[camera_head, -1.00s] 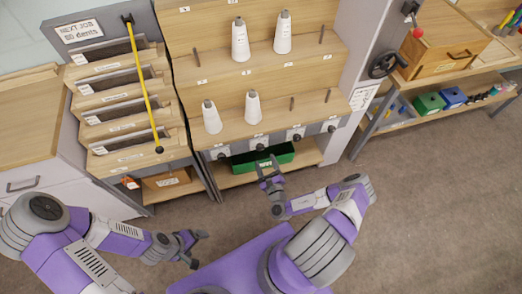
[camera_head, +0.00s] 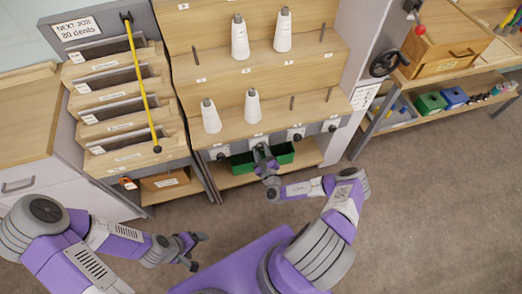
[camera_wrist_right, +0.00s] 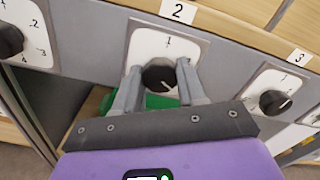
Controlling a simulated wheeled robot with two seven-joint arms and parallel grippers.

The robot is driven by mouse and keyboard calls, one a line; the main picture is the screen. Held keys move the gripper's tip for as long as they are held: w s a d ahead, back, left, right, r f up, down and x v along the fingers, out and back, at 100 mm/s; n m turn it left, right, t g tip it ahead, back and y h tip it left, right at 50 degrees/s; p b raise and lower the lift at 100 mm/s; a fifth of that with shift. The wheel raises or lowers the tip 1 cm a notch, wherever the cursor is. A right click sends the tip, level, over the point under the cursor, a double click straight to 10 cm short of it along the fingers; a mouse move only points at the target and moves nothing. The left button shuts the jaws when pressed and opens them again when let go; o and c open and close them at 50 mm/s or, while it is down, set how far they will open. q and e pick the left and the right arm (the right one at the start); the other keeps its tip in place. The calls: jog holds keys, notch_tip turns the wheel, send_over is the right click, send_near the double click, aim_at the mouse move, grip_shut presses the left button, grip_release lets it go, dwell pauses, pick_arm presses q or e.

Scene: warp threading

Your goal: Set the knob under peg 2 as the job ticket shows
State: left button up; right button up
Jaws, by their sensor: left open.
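The knob under peg 2 (camera_wrist_right: 158,76) is round and black on a white dial plate (camera_wrist_right: 190,45) with a "1" at its top. A pale mark shows at its lower right. My right gripper (camera_wrist_right: 159,80) has one finger on each side of this knob; I cannot tell whether they press on it. In the head view my right gripper (camera_head: 262,152) covers the knob. White spools (camera_head: 253,108) stand on the rack above. A white paper (camera_head: 364,97) on the side post may be the job ticket; its text is unreadable. My left gripper (camera_head: 192,250) is open and empty, low over the floor.
Neighbouring knobs sit left (camera_wrist_right: 8,40) and right (camera_wrist_right: 272,98) of my right gripper. A green bin (camera_head: 284,153) is on the shelf below. A sign (camera_head: 77,30) reads "NEXT JOB" and a dents number. A yellow rod (camera_head: 139,80) crosses the slatted rack at left.

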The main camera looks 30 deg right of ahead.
jog(key=c, duration=0.4)
